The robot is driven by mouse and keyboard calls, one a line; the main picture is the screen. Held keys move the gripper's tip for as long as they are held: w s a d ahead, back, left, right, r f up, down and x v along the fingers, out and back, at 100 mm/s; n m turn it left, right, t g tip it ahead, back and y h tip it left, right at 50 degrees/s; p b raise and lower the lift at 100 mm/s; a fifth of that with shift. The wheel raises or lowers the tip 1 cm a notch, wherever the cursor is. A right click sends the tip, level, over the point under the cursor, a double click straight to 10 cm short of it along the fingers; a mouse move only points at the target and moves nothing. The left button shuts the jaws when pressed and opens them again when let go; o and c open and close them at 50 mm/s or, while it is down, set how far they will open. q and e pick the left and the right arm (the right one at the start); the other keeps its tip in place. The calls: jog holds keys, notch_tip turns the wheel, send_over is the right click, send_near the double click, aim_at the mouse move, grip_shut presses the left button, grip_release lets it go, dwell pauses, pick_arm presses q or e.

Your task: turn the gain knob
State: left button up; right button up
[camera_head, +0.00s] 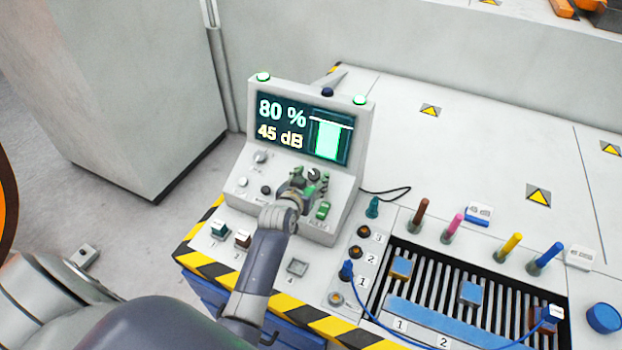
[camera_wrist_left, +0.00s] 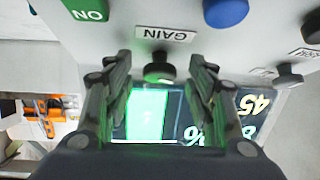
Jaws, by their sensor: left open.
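The gain knob (camera_wrist_left: 158,68) is small and dark, beside its GAIN label (camera_wrist_left: 164,34) in the left wrist view. It sits on the sloped panel of the grey console (camera_head: 243,183). My left gripper (camera_wrist_left: 160,60) is open, with one finger on each side of the knob and a visible gap on both sides. In the head view my left gripper (camera_head: 312,178) is over the right part of the panel and partly hides the knob. The console screen (camera_head: 308,128) reads 80 % and 45 dB beside a green bar. My right gripper is not in view.
A green ON switch (camera_wrist_left: 88,10) and a blue button (camera_wrist_left: 225,12) are near the knob. Another knob (camera_wrist_left: 288,76) stands farther right in the wrist view. Right of the console are coloured pegs (camera_head: 420,214), a slotted rack (camera_head: 425,262) and a blue cable (camera_head: 372,318).

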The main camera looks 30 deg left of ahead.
pick_arm(q)
jog(key=shift+c, duration=1.3)
jog(key=c, duration=0.8)
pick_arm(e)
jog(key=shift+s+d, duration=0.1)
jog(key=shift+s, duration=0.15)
pick_arm(q)
jog(key=shift+a+m+h, duration=0.1)
jog(key=shift+m+h, duration=0.2)
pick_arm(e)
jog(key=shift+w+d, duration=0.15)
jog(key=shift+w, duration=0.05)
